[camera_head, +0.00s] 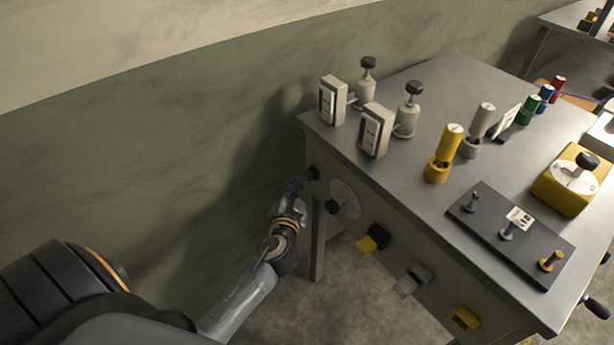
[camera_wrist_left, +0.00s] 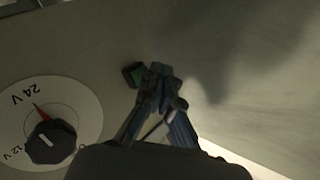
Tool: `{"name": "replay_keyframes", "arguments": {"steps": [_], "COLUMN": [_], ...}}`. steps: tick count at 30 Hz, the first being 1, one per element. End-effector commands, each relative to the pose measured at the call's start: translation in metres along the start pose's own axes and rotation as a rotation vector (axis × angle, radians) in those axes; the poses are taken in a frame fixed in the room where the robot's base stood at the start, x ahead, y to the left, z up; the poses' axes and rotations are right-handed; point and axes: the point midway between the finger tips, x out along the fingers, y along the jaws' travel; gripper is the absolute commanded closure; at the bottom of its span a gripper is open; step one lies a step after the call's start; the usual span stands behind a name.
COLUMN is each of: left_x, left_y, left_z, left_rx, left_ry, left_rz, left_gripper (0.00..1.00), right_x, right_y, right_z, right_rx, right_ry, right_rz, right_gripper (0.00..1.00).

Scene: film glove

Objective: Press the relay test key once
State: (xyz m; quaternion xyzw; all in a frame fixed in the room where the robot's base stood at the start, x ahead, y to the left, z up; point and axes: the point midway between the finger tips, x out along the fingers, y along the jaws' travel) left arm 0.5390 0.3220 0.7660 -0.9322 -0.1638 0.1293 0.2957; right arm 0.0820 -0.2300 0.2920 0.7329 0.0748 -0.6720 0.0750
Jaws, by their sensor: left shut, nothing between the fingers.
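My left gripper (camera_head: 297,186) is shut and empty, just left of the key in the head view. In the wrist view its fingertips (camera_wrist_left: 160,74) are close beside the key's right side. I cannot tell whether they touch it or the panel. My right gripper is not in view.
A round voltage dial (camera_wrist_left: 82,104) with a black knob (camera_wrist_left: 50,143) is beside the key, its red pointer toward 24 V. Yellow (camera_head: 465,318) and grey (camera_head: 412,279) holders jut from the panel. The bench top (camera_head: 400,185) carries several posts and switches. A wall (camera_head: 180,150) stands behind.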

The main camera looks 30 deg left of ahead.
Motion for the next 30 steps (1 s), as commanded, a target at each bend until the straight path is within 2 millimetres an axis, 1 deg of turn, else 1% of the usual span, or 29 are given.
{"name": "replay_keyframes", "arguments": {"steps": [6,21,30], "left_x": [-0.0001,0.0001,0.0058], "left_y": [0.0,0.0003,0.0045], "left_z": [0.0,-0.0001,-0.0043], "left_rx": [0.0,0.0,-0.001], "left_ry": [0.0,0.0,0.0], "left_rz": [0.0,0.0,0.0], "left_gripper": [1.0,1.0,1.0], "right_x": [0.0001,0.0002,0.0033], "right_y": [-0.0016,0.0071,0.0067], "right_z": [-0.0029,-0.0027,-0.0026], "right_rx": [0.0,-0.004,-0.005], "right_ry": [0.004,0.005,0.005], "right_rz": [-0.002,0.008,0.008], "right_gripper": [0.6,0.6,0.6]}}
